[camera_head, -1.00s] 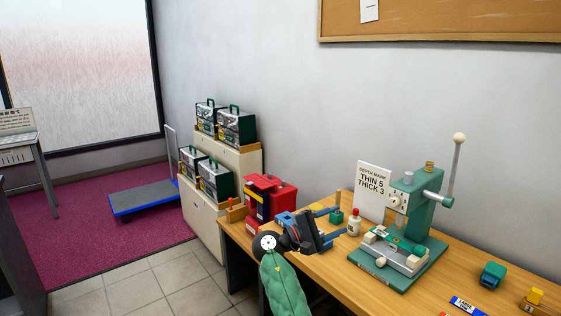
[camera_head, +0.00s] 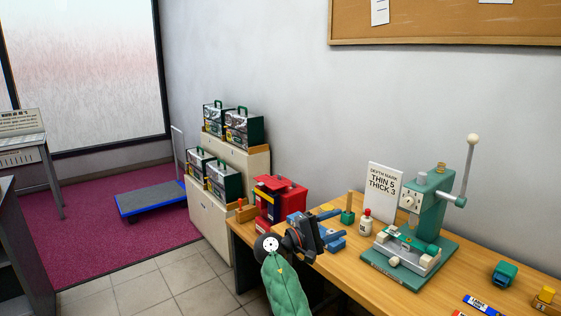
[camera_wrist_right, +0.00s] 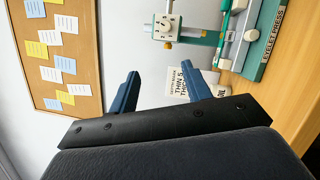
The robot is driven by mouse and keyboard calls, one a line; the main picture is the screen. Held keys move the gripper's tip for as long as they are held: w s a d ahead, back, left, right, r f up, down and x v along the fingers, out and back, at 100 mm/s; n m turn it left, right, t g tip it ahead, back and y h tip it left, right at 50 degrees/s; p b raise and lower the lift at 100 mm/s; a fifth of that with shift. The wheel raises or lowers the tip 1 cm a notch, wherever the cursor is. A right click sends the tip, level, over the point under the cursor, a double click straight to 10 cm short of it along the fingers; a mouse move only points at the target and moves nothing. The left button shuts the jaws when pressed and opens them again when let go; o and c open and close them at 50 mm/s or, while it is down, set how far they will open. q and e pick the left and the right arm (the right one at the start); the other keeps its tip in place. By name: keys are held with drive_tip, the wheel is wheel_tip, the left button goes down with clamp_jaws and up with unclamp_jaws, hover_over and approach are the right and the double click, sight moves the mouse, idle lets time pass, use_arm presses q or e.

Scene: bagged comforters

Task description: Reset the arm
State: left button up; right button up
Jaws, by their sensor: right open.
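My right arm, with its green sleeve (camera_head: 284,288), comes in from the bottom of the head view. My left gripper is not in view.
A green-based stamp (camera_head: 347,217) and a white bottle (camera_head: 366,222) stand just beyond the fingers. The green eyelet press (camera_head: 428,210) is to their right. A red box (camera_head: 279,199) stands left on the bench.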

drive_tip(key=w+a+f+m+t+y, duration=0.2)
drive_tip(key=w+f+m+t+y, duration=0.15)
drive_tip(key=y, duration=0.55)
drive_tip(key=s+a+f+m+g+y, duration=0.1)
drive_tip(key=s+f+y, duration=0.4)
drive_tip(key=s+f, duration=0.45)
drive_tip(key=s+a+f+m+g+y, duration=0.15)
drive_tip(key=s+f+y, duration=0.4)
drive_tip(key=f, duration=0.75)
drive_tip(key=s+d+f+g, duration=0.1)
drive_tip(key=s+f+g, duration=0.1)
drive_tip(key=s+f, duration=0.5)
drive_tip(key=s+d+f+g, duration=0.2)
drive_tip(key=s+f, duration=0.6)
drive_tip(key=s, duration=0.9)
drive_tip(key=s+d+f+g, duration=0.2)
drive_tip(key=s+f, duration=0.5)
drive_tip(key=s, duration=0.4)
drive_tip(key=shift+s+d+f+n, duration=0.25)
drive_tip(key=shift+s+f+n, duration=0.15)
